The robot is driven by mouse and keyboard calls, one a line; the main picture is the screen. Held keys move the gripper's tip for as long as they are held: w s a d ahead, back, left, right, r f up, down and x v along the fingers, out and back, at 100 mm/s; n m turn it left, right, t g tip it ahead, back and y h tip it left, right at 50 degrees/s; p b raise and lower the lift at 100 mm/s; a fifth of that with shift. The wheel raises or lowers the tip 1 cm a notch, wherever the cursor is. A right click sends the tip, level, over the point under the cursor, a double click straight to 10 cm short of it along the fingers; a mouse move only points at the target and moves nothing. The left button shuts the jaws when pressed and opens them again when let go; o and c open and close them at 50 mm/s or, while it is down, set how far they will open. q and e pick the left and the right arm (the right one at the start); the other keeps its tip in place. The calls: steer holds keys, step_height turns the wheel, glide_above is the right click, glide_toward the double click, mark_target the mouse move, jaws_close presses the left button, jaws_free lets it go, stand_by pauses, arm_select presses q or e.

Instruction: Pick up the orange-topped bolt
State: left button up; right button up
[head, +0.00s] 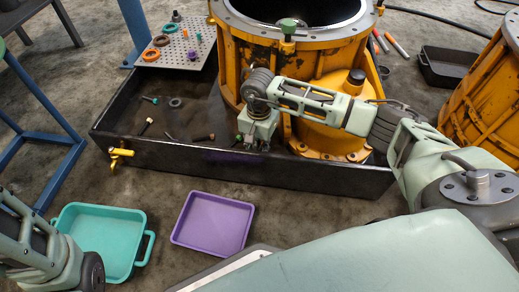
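A small orange-topped piece (185,34) stands on the perforated grey board at the upper left; it is too small to tell for sure that it is the orange-topped bolt. In the black tray, a dark bolt (205,137) lies left of my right gripper (252,146). Another dark bolt (146,127) and a teal-headed bolt (150,99) are farther left. My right gripper points down over the tray, beside the orange housing. Its fingertips are small and dark, so their opening is unclear. Of my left arm only links show at the lower left.
The black tray (290,172) has a raised front wall. The large orange housing (255,60) fills its right part. The perforated board (178,48) holds rings and pegs. A teal bin (100,235) and a purple tray (213,223) lie on the floor in front.

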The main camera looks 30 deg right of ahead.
jaws_close()
